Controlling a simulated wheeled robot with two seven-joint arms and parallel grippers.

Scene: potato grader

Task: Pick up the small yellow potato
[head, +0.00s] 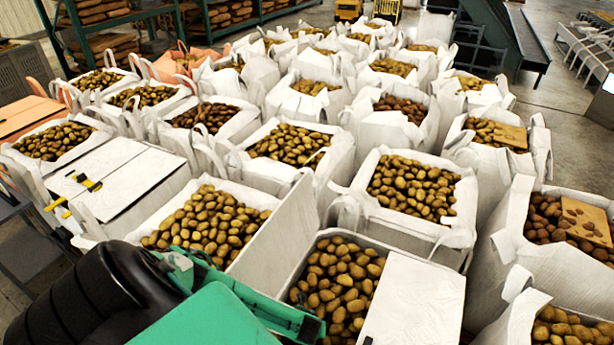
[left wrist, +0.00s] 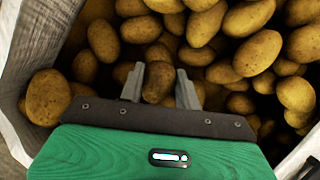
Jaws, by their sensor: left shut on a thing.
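My left gripper (left wrist: 160,83) is shut on a small potato (left wrist: 157,86) in the left wrist view. One grey finger presses on each side of it. The potato looks brownish yellow and shaded, and its lower end is hidden behind the gripper's dark edge. Many yellow-brown potatoes (left wrist: 252,53) lie around and beyond the fingers. In the head view the green body of my left gripper (head: 215,318) is at the bottom, at the near edge of a white bag of potatoes (head: 262,200); its fingers and the held potato are hidden there. My right gripper is not in view.
White bag walls (left wrist: 38,50) stand close to the left of the gripper. Several more filled bags (head: 398,228) stand packed together, some with flat boards (head: 410,300) on top. Yellow-handled tools (head: 85,182) lie on a white lid. Open floor (head: 575,130) shows at right.

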